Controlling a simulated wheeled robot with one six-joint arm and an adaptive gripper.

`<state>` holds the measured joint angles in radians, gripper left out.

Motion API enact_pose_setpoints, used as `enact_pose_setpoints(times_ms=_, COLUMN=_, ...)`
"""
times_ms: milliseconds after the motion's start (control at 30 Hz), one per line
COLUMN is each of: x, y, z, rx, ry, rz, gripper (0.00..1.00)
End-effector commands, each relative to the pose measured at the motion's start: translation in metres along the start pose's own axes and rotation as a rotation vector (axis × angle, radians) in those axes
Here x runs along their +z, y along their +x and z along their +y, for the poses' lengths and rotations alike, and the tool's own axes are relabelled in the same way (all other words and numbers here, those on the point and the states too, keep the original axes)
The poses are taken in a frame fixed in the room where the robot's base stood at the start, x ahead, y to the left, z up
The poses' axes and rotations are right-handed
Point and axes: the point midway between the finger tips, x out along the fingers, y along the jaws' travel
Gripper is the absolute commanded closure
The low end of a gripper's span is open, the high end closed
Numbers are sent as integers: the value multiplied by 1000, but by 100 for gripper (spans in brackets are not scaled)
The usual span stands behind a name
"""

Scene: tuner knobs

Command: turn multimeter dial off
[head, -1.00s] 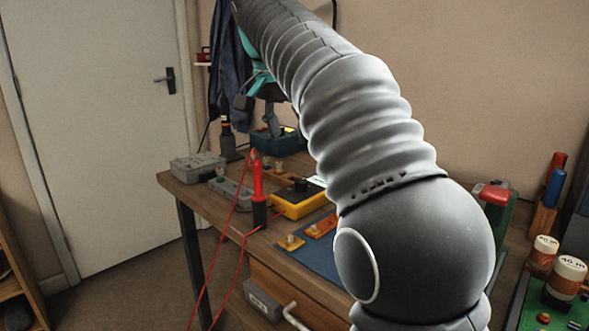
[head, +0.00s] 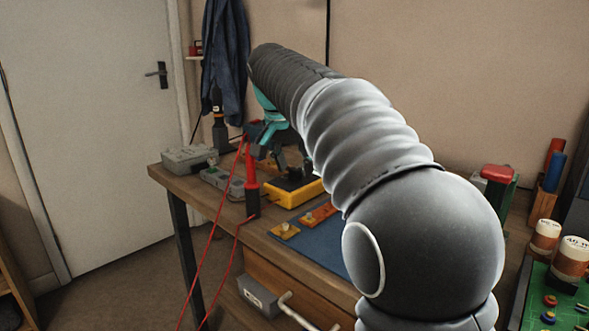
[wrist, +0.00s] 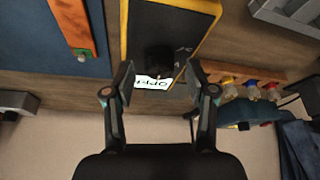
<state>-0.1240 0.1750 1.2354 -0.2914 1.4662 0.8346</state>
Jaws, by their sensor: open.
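The multimeter is a yellow-edged box with a dark face. It lies on the workbench below my gripper in the head view (head: 297,196) and fills the upper middle of the wrist view (wrist: 186,24). Its black dial (wrist: 160,58) stands up from the face, with a pale lit display (wrist: 152,82) partly hidden behind it. My gripper (wrist: 159,72) is open, one finger on each side of the dial, with visible gaps. Whether the fingertips reach down to the dial's height is unclear. In the head view my gripper (head: 281,158) is over the multimeter and partly covers it.
A red probe (head: 251,178) with red cables stands left of the multimeter. Grey boxes (head: 190,157) sit farther left. A blue mat (head: 325,248) with an orange strip (head: 318,214) lies in front. A rack with coloured knobs (wrist: 250,87) is close to one finger.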

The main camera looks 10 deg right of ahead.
Motion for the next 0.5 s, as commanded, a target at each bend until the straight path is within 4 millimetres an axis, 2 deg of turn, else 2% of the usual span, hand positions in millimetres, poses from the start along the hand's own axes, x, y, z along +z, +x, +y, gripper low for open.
enact_pose_setpoints(times_ms=367, x=0, y=6, z=0, rx=1, ry=0, rz=-1, gripper=44)
enact_pose_setpoints(times_ms=500, x=0, y=6, z=0, rx=0, ry=0, rz=-1, gripper=76)
